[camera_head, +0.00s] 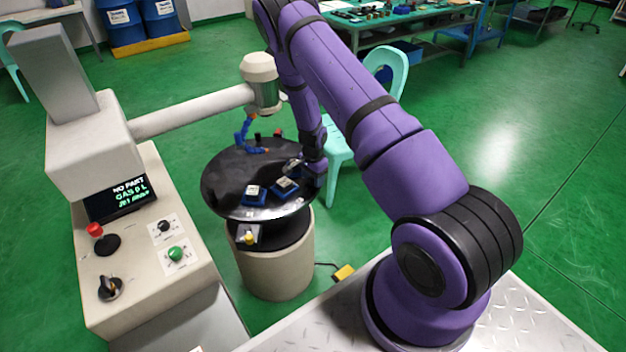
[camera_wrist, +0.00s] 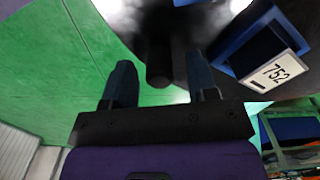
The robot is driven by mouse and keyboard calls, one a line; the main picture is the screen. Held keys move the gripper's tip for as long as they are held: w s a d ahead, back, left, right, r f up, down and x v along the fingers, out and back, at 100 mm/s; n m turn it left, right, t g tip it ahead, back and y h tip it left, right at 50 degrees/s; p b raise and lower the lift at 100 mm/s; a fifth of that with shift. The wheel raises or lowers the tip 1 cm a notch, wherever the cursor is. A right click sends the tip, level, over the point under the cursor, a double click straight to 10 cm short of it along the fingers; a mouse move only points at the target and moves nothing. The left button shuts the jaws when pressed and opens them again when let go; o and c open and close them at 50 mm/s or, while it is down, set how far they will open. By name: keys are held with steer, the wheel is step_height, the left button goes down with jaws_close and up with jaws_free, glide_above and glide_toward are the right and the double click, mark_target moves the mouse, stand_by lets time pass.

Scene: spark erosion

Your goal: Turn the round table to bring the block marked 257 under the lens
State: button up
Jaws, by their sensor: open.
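The black round table (camera_head: 225,180) stands on a pale drum-shaped base. Two blue blocks with pale labels, a left one (camera_head: 254,196) and a right one (camera_head: 285,187), sit on its near part; their numbers are too small to read there. In the wrist view a blue block (camera_wrist: 249,48) carries a label reading 752 with a bar beneath. I see no readable 257. The lens head (camera_head: 261,85) hangs over the table's far part. My gripper (camera_wrist: 161,85) is open at the table's right side (camera_head: 296,166). A dark upright peg (camera_wrist: 158,66) shows between its fingers, apart from both.
A machine console (camera_head: 145,230) with a display starting "NO PART" stands at left. A blue jointed hose (camera_head: 245,135) is on the table's far part. A yellow-knobbed fitting (camera_head: 248,237) sits at the front. A turquoise chair (camera_head: 340,150) stands behind my arm.

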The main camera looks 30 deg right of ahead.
steer(key=shift+f, duration=0.55)
jaws_close()
steer(key=shift+d, duration=0.15)
steer(key=shift+w+d+n, duration=0.9)
steer(key=shift+w+d, duration=0.15)
steer(key=shift+d, duration=0.05)
steer(key=w+d+n, duration=0.1)
steer(key=w, duration=0.1)
steer(key=w+d+n, duration=0.2)
steer(key=w, duration=0.1)
steer(key=shift+d, duration=0.2)
steer(key=shift+w+d+n, duration=0.25)
steer(key=shift+w+n, duration=0.25)
steer(key=shift+w, duration=0.2)
steer(key=shift+w+d+n, duration=0.3)
steer(key=shift+w+n, duration=0.2)
steer(key=shift+w, duration=0.15)
steer(key=shift+w+d+n, duration=0.25)
steer(key=shift+w+n, duration=0.25)
steer(key=shift+w, duration=0.3)
